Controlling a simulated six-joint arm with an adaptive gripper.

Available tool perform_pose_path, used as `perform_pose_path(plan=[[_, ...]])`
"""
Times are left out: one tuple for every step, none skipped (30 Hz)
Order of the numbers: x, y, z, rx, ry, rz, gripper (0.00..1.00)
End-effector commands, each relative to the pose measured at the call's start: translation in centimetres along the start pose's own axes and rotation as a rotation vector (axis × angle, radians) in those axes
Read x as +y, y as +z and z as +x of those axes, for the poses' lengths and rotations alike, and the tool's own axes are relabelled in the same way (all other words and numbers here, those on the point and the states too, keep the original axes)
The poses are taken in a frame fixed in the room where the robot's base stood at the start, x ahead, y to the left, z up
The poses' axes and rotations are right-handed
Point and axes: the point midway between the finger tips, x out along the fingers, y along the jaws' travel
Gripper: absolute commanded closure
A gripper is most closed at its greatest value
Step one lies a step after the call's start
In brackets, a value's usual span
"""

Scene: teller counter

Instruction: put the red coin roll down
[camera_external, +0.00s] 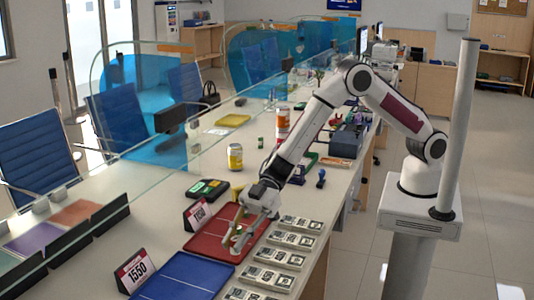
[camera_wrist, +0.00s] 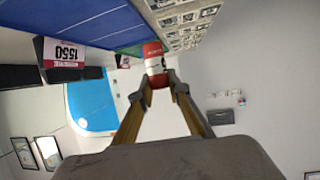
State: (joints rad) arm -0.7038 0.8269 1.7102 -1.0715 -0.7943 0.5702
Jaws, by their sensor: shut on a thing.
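My gripper (camera_external: 243,228) hangs low over the red tray (camera_external: 209,246) on the counter. In the wrist view, my gripper (camera_wrist: 156,85) is shut on the red coin roll (camera_wrist: 153,58), a short cylinder with red ends and a pale band. The roll sticks out beyond the fingertips. In the external view the roll is too small and covered to make out clearly. I cannot tell whether it touches the tray.
A blue tray (camera_external: 187,277) with a 1550 sign (camera_external: 133,270) lies nearer the camera. Another sign (camera_external: 197,214) stands at the red tray's back edge. Several coin racks (camera_external: 281,257) line the right side. A yellow can (camera_external: 235,157) and glass screens stand further back.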

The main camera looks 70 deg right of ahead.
Motion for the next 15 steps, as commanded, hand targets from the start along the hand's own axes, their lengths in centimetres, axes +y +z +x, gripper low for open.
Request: perform_pose_path(plan=[[-0.4,-0.1,0.3,0.001,-0.005,-0.002,1.00],[-0.6,-0.2,0.6,0.002,-0.006,-0.003,1.00],[-0.6,-0.5,1.0,0.002,-0.001,-0.002,1.00],[-0.5,-0.7,1.2,0.002,0.009,0.003,1.00],[-0.4,-0.9,1.6,0.002,0.017,0.006,1.00],[0.0,-1.1,1.9,0.002,0.035,0.014,1.00],[0.3,-1.3,2.1,0.002,0.048,0.019,1.00],[0.6,-1.5,2.4,0.002,0.063,0.026,1.00],[1.2,-1.7,2.7,0.002,0.084,0.035,1.00],[1.5,-1.9,2.9,0.002,0.100,0.040,1.00],[1.9,-2.1,3.1,0.002,0.117,0.048,1.00],[2.5,-2.3,3.3,0.002,0.140,0.058,1.00],[2.9,-2.5,3.5,0.002,0.157,0.065,1.00],[3.4,-2.6,3.6,0.002,0.174,0.073,1.00],[3.9,-2.7,3.7,0.002,0.197,0.081,1.00]])
